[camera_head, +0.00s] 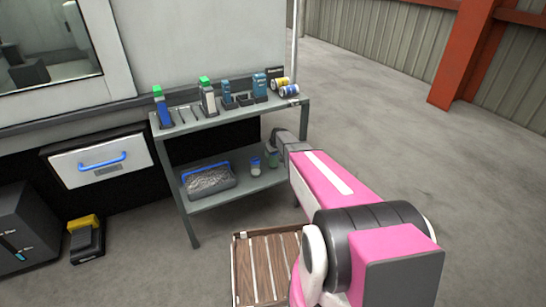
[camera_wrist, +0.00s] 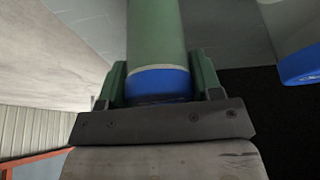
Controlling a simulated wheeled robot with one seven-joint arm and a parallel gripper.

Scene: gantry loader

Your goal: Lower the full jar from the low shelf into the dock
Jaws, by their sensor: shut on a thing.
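My gripper (camera_wrist: 160,80) is shut on a green jar (camera_wrist: 156,35) with a blue end band, held between its two green fingers in the wrist view. In the head view this green jar (camera_head: 272,158) shows at the right end of the low shelf (camera_head: 225,193), by my gripper (camera_head: 277,146), partly hidden by my arm. I cannot tell whether it touches the shelf. A second, pale jar with a blue band (camera_head: 256,167) stands just left of it; a blue-ended jar (camera_wrist: 300,62) also shows at the wrist view's right edge. I cannot make out which thing is the dock.
A grey bin with a blue rim (camera_head: 210,184) fills the shelf's left part. Bottles and small tools stand on the upper shelf (camera_head: 180,129). A slatted wooden crate (camera_head: 237,268) lies on the floor before the rack. A black-and-yellow device (camera_head: 86,240) sits at lower left. Floor at right is clear.

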